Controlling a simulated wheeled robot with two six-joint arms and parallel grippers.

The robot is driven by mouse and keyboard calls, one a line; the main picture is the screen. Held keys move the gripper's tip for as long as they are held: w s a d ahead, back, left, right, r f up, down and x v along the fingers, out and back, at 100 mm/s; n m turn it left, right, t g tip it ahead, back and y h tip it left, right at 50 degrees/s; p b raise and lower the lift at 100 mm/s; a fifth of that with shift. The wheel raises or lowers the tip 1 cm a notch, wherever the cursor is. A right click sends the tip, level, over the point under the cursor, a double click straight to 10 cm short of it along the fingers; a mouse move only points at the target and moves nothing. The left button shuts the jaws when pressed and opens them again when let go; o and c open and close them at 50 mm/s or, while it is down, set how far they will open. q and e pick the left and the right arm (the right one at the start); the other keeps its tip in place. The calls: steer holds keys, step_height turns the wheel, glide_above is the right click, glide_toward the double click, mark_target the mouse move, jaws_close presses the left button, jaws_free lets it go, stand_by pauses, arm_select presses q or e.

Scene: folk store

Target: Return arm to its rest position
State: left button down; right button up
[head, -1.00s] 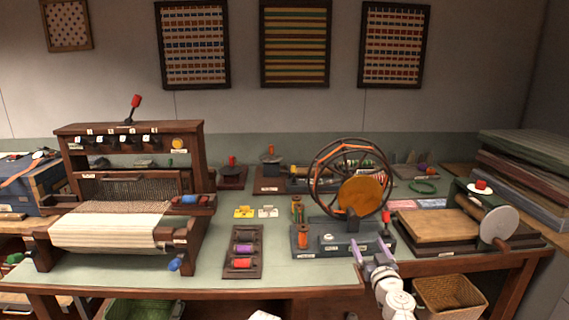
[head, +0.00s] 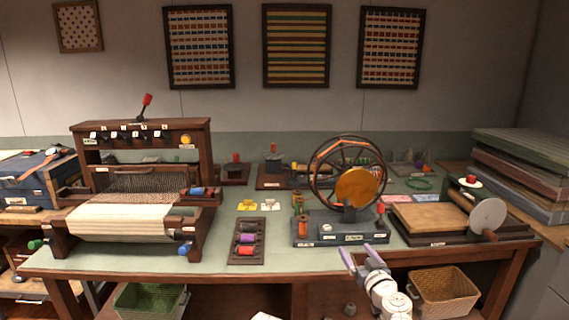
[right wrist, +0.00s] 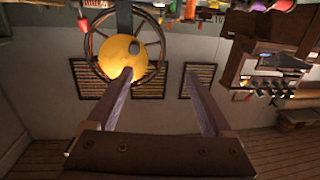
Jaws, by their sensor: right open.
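My right gripper (head: 361,254) is at the front edge of the table, in front of the spinning wheel. Its two purple fingers are apart with nothing between them. In the right wrist view the same open fingers (right wrist: 165,95) point toward the wheel's yellow disc, and the picture is upside down. My right arm comes up from the bottom of the head view. The spinning wheel (head: 357,187) stands on its dark base on the green table. My left gripper does not show in the head view.
A wooden loom (head: 137,180) stands on the left of the table (head: 300,262). A spool tray (head: 246,242) lies in the middle. A press with a white disc (head: 487,215) is at right. A wicker basket (head: 443,290) and a green basket (head: 148,300) sit below.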

steer(key=s+a+f+n+g+y, duration=0.1)
steer(key=s+a+f+g, duration=0.35)
steer(key=f, duration=0.25)
steer(key=s+a+f+n+g+y, duration=0.1)
steer(key=s+a+f+g+y, duration=0.1)
steer(key=s+a+f+g, duration=0.3)
steer(key=s+d+f+m+g+h, duration=0.45)
steer(key=s+f+g+h, duration=0.2)
steer(key=s+f, duration=0.35)
steer(key=s+a+r+n+p, duration=0.2)
steer(key=s+a+r+p, duration=0.1)
steer(key=a+r+p, duration=0.1)
steer(key=s+a+r+n+g+p, duration=0.1)
steer(key=s+a+r+n+p, duration=0.1)
steer(key=s+a+r+p, duration=0.2)
step_height(320, 180, up, 5)
steer(key=a+h+p, duration=0.1)
steer(key=p, duration=0.2)
steer(key=shift+a, duration=0.25)
